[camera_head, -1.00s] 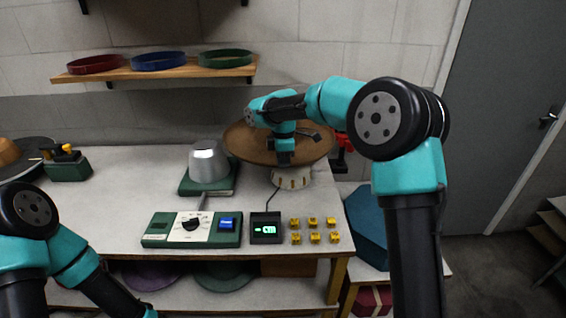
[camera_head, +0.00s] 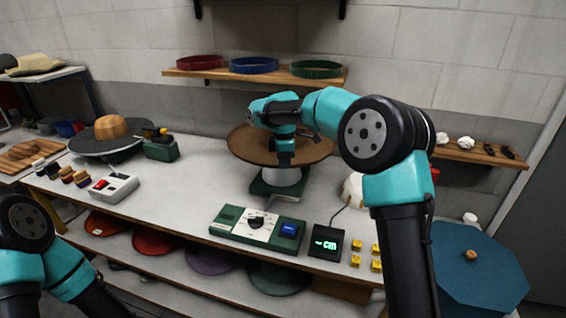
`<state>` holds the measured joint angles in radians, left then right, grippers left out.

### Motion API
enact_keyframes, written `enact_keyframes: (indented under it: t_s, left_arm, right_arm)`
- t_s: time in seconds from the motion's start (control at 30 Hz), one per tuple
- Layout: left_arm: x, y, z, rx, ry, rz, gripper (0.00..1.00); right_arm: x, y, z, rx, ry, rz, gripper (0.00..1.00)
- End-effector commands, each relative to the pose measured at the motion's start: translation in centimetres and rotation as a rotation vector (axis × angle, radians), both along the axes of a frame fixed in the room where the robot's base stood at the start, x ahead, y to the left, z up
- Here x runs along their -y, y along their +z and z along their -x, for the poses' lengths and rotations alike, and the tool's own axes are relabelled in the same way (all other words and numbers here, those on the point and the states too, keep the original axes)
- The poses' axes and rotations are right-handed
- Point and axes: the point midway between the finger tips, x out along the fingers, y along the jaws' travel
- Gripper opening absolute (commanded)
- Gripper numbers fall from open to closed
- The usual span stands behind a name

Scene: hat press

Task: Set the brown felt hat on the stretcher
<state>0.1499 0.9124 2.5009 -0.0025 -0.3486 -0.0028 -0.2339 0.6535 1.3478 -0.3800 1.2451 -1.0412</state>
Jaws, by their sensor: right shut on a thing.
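The brown felt hat (camera_head: 240,146) is a wide round brim held level above the table, and my right arm covers its crown. My right gripper (camera_head: 286,160) points down and is shut on the hat near its middle. Under the hat, the side of a silver dome (camera_head: 283,177) shows on a green base (camera_head: 277,193). I cannot tell if the hat touches the dome. To the right, a white form (camera_head: 351,189), probably the stretcher, stands bare, partly hidden by my right arm. My left arm shows at the lower left, but its gripper is out of view.
In front stand a green control box (camera_head: 257,226) with a dial and a dark display box (camera_head: 326,241) reading "cm". Yellow blocks (camera_head: 356,261) lie beside it. A dark round turntable (camera_head: 104,146) with a wooden block is at the left. The table (camera_head: 200,185) between is mostly clear.

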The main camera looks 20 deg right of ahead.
Motion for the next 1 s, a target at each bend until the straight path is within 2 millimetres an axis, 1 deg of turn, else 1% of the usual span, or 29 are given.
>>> enact_keyframes:
  t_s: [0.2, 0.37, 1.0]
  left_arm:
    - [0.0, 0.0, 0.0, 0.0, 0.0, 0.0, 0.39]
    - [0.0, 0.0, 0.0, 0.0, 0.0, 0.0, 0.39]
    - [0.0, 0.0, 0.0, 0.0, 0.0, 0.0, 0.39]
  right_arm:
    - [0.0, -0.1, 0.0, 0.001, 0.0, 0.0, 0.0]
    - [0.0, -0.6, 0.0, 0.0, 0.0, 0.0, 0.0]
    - [0.0, -4.4, 0.0, 0.0, 0.0, 0.0, 0.0]
